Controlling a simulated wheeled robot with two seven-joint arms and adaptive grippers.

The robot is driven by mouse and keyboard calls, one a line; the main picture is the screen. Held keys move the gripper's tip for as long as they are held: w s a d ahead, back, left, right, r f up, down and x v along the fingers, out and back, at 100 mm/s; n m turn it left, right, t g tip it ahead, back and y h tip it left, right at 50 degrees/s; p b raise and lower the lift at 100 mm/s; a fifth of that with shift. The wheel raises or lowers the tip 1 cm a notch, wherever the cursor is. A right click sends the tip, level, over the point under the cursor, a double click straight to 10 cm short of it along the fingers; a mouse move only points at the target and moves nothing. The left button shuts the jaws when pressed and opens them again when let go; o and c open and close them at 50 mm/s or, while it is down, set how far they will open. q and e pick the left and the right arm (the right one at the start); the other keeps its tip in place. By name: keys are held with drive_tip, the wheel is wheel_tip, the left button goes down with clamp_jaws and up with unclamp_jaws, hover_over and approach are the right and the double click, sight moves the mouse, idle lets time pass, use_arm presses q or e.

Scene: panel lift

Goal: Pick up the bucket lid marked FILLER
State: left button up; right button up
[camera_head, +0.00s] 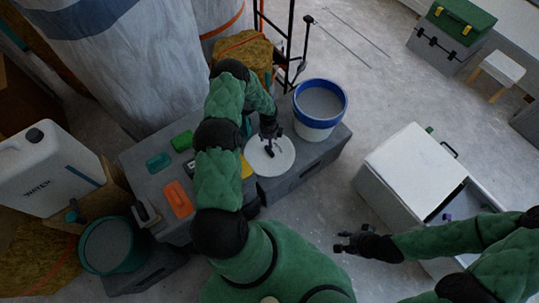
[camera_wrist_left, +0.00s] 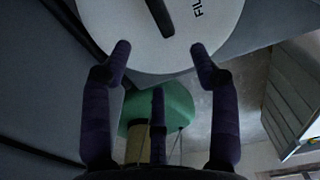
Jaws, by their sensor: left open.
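The white round lid (camera_head: 284,158) lies on the grey surface of a low box, in front of the white bucket with a blue rim (camera_head: 318,128). In the left wrist view the lid (camera_wrist_left: 183,58) shows a dark bar handle and partly visible black lettering beginning "FIL". My left gripper (camera_head: 268,138) is over the lid's far side in the head view, partly hidden by its own arm. In the left wrist view my left gripper (camera_wrist_left: 161,48) is open, its two fingertips overlapping the lid's edge, nothing held. My right gripper (camera_head: 342,243) is open and empty above the floor.
Orange (camera_head: 178,198) and green (camera_head: 158,162) tools lie on the grey boxes left of the lid. A teal bucket (camera_head: 84,252) and a white water canister (camera_head: 45,170) stand further left. A large white-topped case (camera_head: 415,165) stands right, with bare floor between.

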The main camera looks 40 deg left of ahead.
use_arm(q)
drive_tip(key=a, duration=0.1)
drive_tip(key=b, duration=0.2)
hover_over(268, 151)
wheel_tip(268, 151, down, 6)
drive_tip(key=shift+a, duration=0.1)
drive_tip(key=f+b, duration=0.3)
drive_tip(key=f, duration=0.2)
drive_tip(key=shift+w, duration=0.2)
clamp_jaws()
